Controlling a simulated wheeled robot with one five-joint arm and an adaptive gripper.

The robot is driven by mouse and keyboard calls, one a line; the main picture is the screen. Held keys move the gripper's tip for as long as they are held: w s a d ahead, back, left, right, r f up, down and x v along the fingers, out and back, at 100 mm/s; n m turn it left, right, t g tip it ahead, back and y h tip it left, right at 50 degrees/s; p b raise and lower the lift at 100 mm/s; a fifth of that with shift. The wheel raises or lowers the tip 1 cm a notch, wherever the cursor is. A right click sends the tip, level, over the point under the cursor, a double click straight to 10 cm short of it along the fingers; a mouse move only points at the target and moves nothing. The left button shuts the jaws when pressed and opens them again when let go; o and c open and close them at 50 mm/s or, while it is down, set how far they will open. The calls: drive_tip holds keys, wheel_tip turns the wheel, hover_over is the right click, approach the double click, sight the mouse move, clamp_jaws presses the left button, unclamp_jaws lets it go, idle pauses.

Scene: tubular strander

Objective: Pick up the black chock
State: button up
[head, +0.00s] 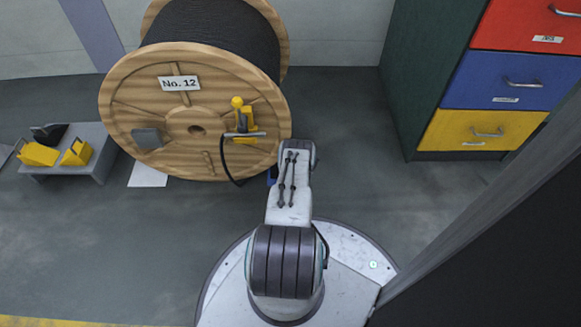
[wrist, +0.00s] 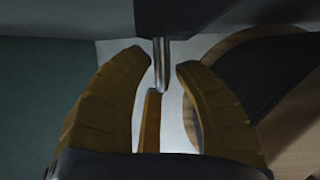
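The black chock (head: 48,132) lies at the back of a low grey stand (head: 104,150), at the left of the head view. Two yellow chocks (head: 39,154) (head: 77,152) sit in front of it and partly cover it. My gripper (wrist: 164,62) shows in the wrist view with two yellow fingers apart. A metal rod and a narrow yellow-brown strip show between them; I cannot tell what they belong to. No black chock shows there. In the head view my arm reaches away towards the right side of the reel, well right of the stand, and hides the gripper.
A large wooden reel (head: 195,127) marked No. 12 stands beyond my base, between arm and stand. A yellow fitting (head: 243,122) and black cable are on its face. A drawer cabinet (head: 510,80) stands at right. A dark panel is at near right. Floor at left front is clear.

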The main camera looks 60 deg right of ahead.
clamp_jaws()
drive_tip(key=shift+d+r, duration=0.1)
drive_tip(key=shift+r, duration=0.05)
idle(0.4)
